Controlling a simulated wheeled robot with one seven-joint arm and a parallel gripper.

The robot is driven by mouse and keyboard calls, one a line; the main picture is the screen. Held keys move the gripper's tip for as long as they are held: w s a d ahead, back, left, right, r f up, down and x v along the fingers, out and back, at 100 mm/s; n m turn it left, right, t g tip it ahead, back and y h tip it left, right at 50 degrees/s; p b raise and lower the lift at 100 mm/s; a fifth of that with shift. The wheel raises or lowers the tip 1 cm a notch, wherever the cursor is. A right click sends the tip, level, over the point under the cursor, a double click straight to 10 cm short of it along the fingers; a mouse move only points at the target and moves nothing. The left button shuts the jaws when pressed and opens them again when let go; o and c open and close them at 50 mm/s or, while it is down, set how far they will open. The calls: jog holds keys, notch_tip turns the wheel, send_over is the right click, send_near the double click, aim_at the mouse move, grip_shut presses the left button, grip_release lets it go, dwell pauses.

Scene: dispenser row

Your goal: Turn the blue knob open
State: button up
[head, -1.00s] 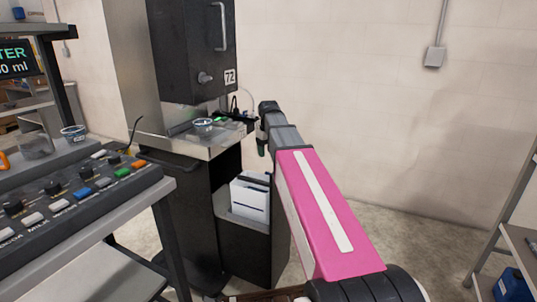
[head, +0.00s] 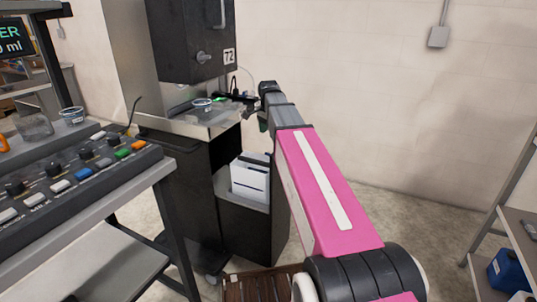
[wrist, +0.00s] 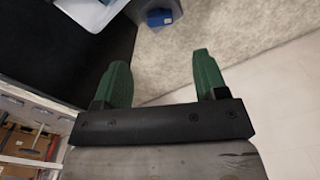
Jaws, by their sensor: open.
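I see no knob that I can make out as blue. The control panel (head: 105,178) at the left has several black knobs and coloured push buttons, among them a blue button (head: 81,173). A dark dispenser cabinet (head: 190,40) marked 72 has a grey knob or tap (head: 203,57) on its front. My gripper (head: 262,122) is at the end of my arm, right of the dispenser counter and apart from it. In the wrist view its green fingers (wrist: 160,63) stand wide apart with nothing between them.
A small clear cup (head: 202,104) sits on the dispenser counter below the cabinet. Another cup (head: 72,116) stands behind the panel. A white box (head: 250,178) sits in the stand's lower shelf. A shelf with a blue container (head: 507,270) is at the right. The wall side is clear.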

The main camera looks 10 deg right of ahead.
aim_at(268, 153)
notch_tip(268, 153, down, 11)
jog(key=shift+r, duration=0.1)
dwell(0.6)
jog(key=c, duration=0.9)
